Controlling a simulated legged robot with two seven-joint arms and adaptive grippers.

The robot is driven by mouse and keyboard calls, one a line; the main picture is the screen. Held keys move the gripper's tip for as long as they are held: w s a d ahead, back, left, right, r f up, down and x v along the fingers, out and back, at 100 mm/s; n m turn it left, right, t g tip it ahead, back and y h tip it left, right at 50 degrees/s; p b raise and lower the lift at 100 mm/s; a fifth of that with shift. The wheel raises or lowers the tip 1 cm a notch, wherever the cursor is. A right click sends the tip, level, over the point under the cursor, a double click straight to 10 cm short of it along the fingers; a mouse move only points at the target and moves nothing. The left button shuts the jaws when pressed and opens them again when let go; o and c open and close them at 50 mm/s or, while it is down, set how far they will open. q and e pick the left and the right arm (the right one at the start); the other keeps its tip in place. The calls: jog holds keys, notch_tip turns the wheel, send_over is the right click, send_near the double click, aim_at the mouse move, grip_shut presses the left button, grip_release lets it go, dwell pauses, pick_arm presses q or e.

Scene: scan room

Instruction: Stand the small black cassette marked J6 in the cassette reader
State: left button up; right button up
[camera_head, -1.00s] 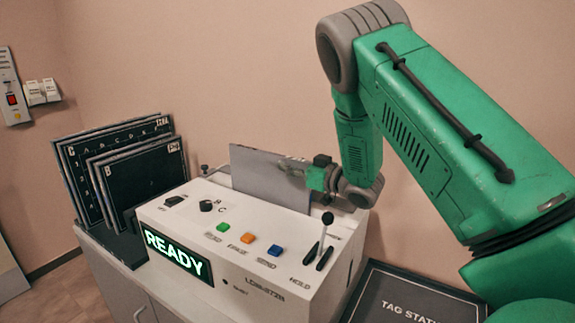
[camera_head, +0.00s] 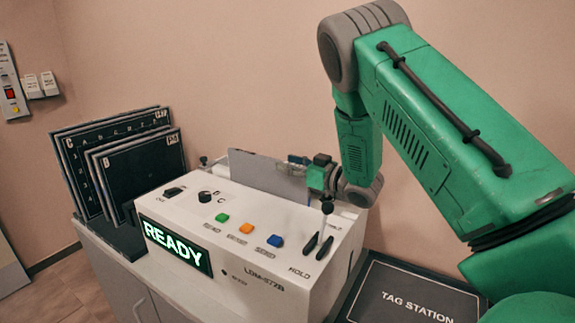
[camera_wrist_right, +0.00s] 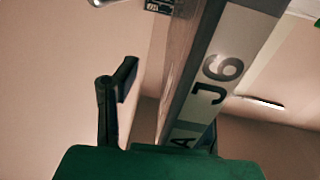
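The cassette (camera_head: 268,174) is a thin plate, grey on the face towards me, standing upright in the slot along the back of the white cassette reader (camera_head: 232,258). Its lower part is hidden inside the reader. In the right wrist view its light edge strip (camera_wrist_right: 212,85) bears the marking J6. My right gripper (camera_head: 298,161) is at the cassette's right end. In the wrist view one black finger stands clear of the plate with a gap, so the gripper looks open; the other finger is mostly hidden behind the plate. My left gripper is not in view.
Several black cassettes (camera_head: 140,170) stand in a rack left of the reader. The reader's top has coloured buttons, a knob and a HOLD lever (camera_head: 322,230); its display (camera_head: 175,247) reads READY. A dark TAG STATION mat (camera_head: 412,298) lies at right. Wall switches (camera_head: 40,85) are far left.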

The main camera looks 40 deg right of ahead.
jog(key=shift+f, duration=0.1)
